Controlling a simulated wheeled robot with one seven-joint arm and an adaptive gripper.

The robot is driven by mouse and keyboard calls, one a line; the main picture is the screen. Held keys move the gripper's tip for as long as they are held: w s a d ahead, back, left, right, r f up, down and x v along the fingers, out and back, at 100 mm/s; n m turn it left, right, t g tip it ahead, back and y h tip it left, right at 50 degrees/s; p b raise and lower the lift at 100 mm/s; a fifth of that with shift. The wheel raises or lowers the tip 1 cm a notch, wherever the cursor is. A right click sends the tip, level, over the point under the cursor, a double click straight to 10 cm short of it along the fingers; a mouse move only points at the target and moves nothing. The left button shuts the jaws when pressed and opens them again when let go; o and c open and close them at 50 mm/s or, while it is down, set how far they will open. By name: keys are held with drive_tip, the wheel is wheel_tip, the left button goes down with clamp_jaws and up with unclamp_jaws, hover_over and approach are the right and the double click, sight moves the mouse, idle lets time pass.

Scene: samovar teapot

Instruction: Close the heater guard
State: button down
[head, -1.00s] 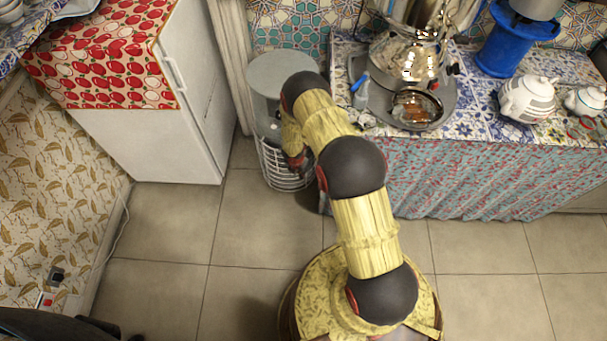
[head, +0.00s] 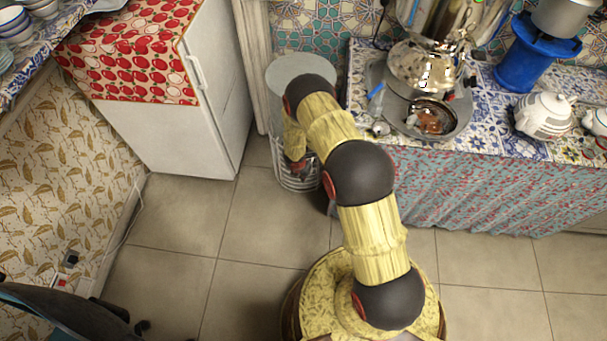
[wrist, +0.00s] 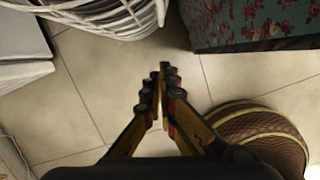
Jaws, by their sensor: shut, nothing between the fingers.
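The heater is a grey cylinder with a round flat top (head: 291,70), standing on the floor between the white fridge and the cloth-covered table. Its guard (head: 296,182) is a cage of pale curved bars low on the heater's front. My arm covers part of it, so I cannot tell how far it stands open. In the wrist view the guard's white bars (wrist: 115,17) show at the top left. My gripper (wrist: 161,72) is shut and empty, below and right of the bars, with floor visible around its fingertips. In the head view the gripper is mostly hidden by my arm.
The white fridge (head: 165,135) stands left of the heater. The table with its patterned cloth (head: 470,185) stands right, bearing a samovar (head: 422,65) on a tray, a blue stand (head: 535,55) and a white teapot (head: 545,115).

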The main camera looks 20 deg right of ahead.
drive_tip(key=w+d+f+b, duration=0.2)
drive_tip(key=w+d+f, duration=0.1)
drive_tip(key=f, duration=0.3)
drive_tip(key=shift+w+d+f, duration=0.15)
drive_tip(key=shift+w+d, duration=0.25)
drive_tip(key=shift+d, duration=0.15)
